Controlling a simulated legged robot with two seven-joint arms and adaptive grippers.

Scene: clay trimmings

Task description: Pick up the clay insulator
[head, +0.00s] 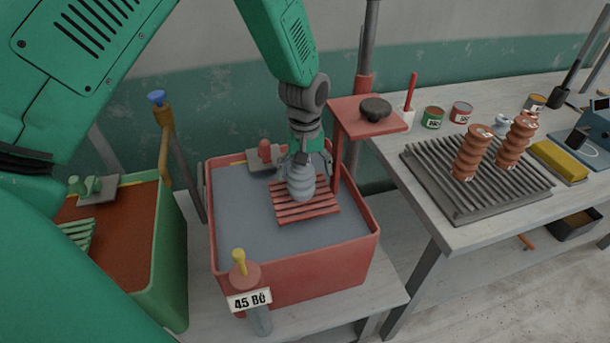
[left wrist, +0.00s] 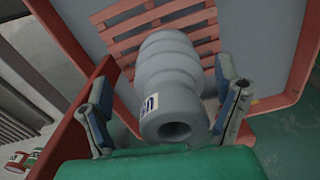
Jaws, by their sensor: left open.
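A grey ribbed clay insulator (head: 301,186) stands on a red slatted rack (head: 322,209) in the grey-filled red tub (head: 330,268). My left gripper (head: 305,168) comes down over its top, open. In the left wrist view the insulator (left wrist: 172,78), with a small label and a hollow end, lies between the two spread fingers of my left gripper (left wrist: 165,82). I cannot tell whether the right finger touches it; a gap shows at the left finger. Two orange ribbed insulators (head: 470,152) stand on a grey ridged board (head: 448,198) at the right. My right gripper is not in view.
A red post with a small shelf (head: 362,127) holding a dark lump (head: 375,108) rises close beside the tub. A green tub (head: 172,255) with brown contents stands at the left. Paint cans (head: 432,118) and a yellow block (head: 558,160) are on the right table.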

